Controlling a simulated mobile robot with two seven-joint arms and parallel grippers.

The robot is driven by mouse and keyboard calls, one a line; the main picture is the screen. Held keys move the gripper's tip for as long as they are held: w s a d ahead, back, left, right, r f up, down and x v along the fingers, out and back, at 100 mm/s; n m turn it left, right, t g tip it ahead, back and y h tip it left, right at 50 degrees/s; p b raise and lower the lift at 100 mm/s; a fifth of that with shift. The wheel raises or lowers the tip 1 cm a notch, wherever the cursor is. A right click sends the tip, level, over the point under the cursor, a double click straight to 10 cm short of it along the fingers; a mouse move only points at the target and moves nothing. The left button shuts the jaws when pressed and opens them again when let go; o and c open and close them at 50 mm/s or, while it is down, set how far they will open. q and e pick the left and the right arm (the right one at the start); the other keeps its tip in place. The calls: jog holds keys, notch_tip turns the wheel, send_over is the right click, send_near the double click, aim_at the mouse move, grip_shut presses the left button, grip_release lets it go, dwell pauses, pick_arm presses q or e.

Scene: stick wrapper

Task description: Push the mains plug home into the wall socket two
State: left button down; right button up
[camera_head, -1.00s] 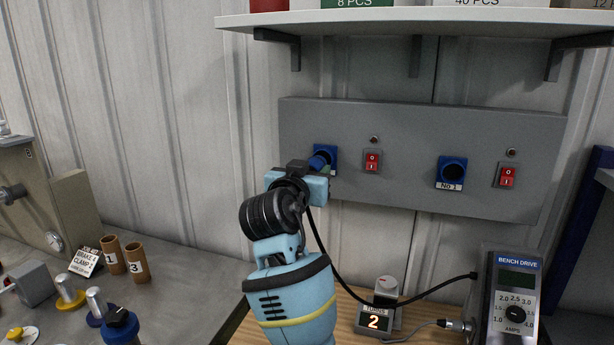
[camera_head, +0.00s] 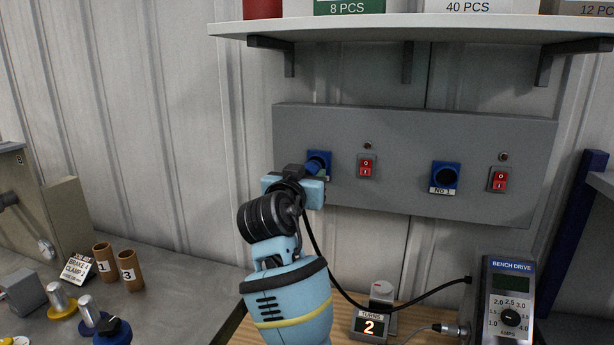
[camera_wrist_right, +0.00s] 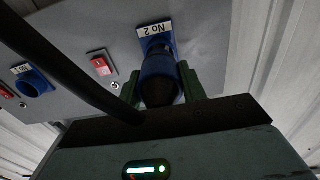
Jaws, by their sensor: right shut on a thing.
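The wall socket two (camera_head: 327,157) is the left blue socket on the grey wall panel. Its "NO 2" label shows upside down in the right wrist view, beside the socket plate (camera_wrist_right: 154,31). The blue mains plug (camera_wrist_right: 160,72) is lined up with this socket and meets its mouth; how deep it sits is hidden. My right gripper (camera_head: 319,176) is shut on the plug, with its green fingers on both sides of it in the right wrist view (camera_wrist_right: 162,86). A black cable hangs from the plug. My left gripper is not in view.
Socket No 1 (camera_head: 445,176) is empty at the right. Red rocker switches (camera_head: 366,167) sit beside the sockets. A shelf (camera_head: 410,27) with boxes overhangs the panel. The bench drive (camera_head: 509,305) and turns counter (camera_head: 370,325) stand below; the cable runs to the drive.

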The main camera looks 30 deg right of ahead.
aim_at(312, 170)
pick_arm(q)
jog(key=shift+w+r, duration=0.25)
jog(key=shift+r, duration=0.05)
pick_arm(e)
jog(key=shift+r, duration=0.1)
dwell(0.5)
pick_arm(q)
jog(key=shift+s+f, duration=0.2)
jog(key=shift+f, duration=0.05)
pick_arm(e)
jog(key=shift+x, duration=1.7)
dwell(0.4)
jog(key=o, duration=1.2)
jog(key=shift+c, duration=0.2)
jog(key=shift+a, duration=0.1)
jog(key=v, duration=0.6)
jog(key=shift+s+a+b, duration=0.25)
jog(key=shift+b, duration=0.15)
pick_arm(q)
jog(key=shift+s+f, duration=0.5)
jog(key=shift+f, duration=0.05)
pick_arm(e)
jog(key=shift+s+a, duration=0.3)
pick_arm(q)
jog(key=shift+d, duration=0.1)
